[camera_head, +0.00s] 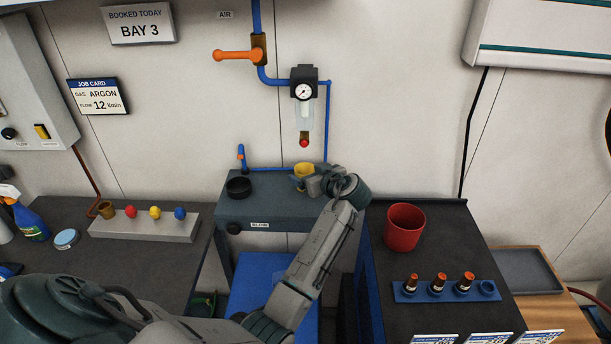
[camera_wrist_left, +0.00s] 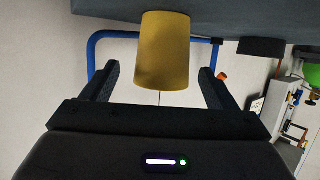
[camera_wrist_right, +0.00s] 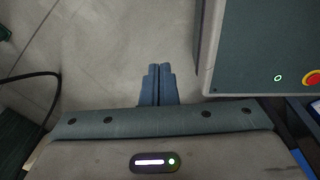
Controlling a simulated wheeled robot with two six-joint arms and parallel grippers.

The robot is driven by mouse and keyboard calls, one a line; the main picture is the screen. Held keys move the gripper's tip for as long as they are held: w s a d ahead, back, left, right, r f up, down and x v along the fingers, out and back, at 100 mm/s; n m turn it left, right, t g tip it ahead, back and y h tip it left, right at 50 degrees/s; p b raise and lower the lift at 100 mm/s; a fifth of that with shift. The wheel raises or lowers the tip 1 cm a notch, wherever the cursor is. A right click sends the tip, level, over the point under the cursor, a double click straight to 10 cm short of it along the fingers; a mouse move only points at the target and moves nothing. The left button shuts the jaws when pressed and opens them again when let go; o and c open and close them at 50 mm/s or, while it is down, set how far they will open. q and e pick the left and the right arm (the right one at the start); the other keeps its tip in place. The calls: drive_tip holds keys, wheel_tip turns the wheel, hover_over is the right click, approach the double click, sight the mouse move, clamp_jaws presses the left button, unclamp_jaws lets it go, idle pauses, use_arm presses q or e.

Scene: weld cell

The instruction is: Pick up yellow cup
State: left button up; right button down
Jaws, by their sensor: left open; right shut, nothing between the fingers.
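The yellow cup (camera_head: 302,169) stands on the grey bench labelled SLUDGE or similar, at the back middle of the head view. It also shows in the left wrist view (camera_wrist_left: 162,52), where the picture is turned over. My left gripper (camera_head: 308,179) is at the cup, partly covering it in the head view. In the left wrist view its fingers (camera_wrist_left: 157,84) are spread wide, with the cup's near part between or just ahead of their tips; contact does not show. My right gripper (camera_wrist_right: 157,84) is shut and empty over the floor, seen only in the right wrist view.
A black round dish (camera_head: 239,187) stands left of the cup. Blue air piping (camera_head: 328,125) and a gauge (camera_head: 303,92) are behind it. A red cup (camera_head: 404,227) stands on the right bench. A grey cabinet (camera_wrist_right: 255,50) is close beside my right gripper.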

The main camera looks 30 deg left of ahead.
sight(300, 168)
use_arm(q)
drive_tip(key=a+p, duration=0.1)
drive_tip(key=w+a+p, duration=0.1)
drive_tip(key=a, duration=0.1)
drive_tip(key=shift+w+a+f, duration=0.1)
drive_tip(key=shift+f, duration=0.05)
drive_tip(key=shift+w+a+f, duration=0.1)
drive_tip(key=shift+a+f, duration=0.1)
drive_tip(key=shift+a, duration=0.1)
drive_tip(key=shift+a+f, duration=0.1)
drive_tip(key=shift+f, duration=0.05)
drive_tip(key=shift+w, duration=0.1)
drive_tip(key=c, duration=1)
drive_tip(key=shift+c, duration=0.7)
use_arm(e)
drive_tip(key=r, duration=0.1)
drive_tip(key=w+r, duration=0.1)
drive_tip(key=r, duration=0.1)
drive_tip(key=shift+w+a, duration=0.1)
drive_tip(key=shift+w, duration=0.1)
